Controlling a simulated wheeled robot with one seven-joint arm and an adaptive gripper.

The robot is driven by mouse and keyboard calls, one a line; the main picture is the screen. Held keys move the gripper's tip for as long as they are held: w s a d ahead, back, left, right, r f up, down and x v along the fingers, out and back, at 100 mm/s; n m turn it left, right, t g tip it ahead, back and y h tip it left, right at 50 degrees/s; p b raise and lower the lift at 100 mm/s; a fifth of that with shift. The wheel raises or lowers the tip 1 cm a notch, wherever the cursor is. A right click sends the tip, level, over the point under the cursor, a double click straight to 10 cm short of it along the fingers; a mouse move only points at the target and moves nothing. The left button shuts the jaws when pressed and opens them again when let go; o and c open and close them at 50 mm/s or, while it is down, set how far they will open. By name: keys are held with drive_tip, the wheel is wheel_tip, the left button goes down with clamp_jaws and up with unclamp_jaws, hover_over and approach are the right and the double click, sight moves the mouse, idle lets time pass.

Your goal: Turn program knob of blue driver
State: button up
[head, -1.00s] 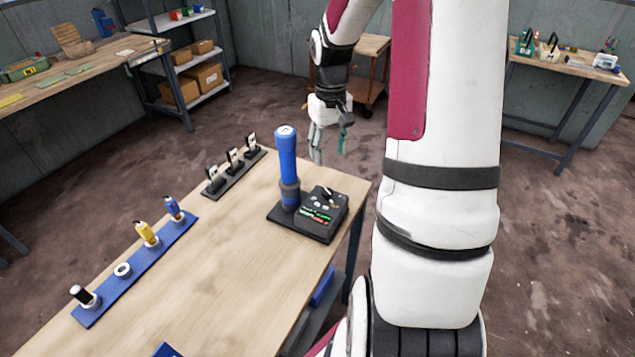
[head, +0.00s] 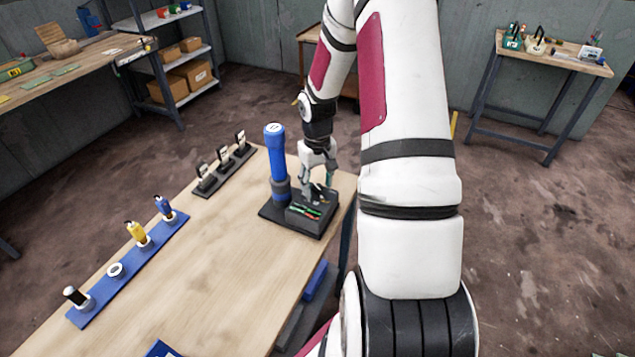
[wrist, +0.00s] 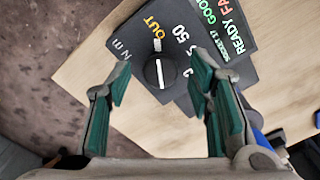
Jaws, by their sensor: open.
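The blue driver (head: 275,158) stands upright on a black base (head: 268,211) near the table's far right corner. Beside it is a dark control box (head: 309,216) with green and red markings. The black program knob (wrist: 158,72) with a white pointer line shows in the wrist view, on a panel marked OUT, 50 and other partly cut-off labels. My gripper (head: 318,190) is over the box, pointing down. In the wrist view my gripper (wrist: 160,95) is open, its green pads on either side of the knob, with visible gaps.
A blue rack (head: 130,271) holding yellow, blue and dark tools lies on the left of the table (head: 215,270). A dark stand (head: 224,172) with several small items is behind it. The table's middle is clear.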

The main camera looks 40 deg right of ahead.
clamp_jaws()
drive_tip(key=shift+m, duration=0.4)
drive_tip(key=m, duration=0.2)
drive_tip(key=shift+w+m+b, duration=0.1)
drive_tip(key=shift+m+b, duration=0.2)
drive_tip(key=shift+b, duration=0.05)
drive_tip(key=m+b, duration=0.1)
drive_tip(key=m, duration=0.3)
drive_tip(key=shift+m, duration=0.3)
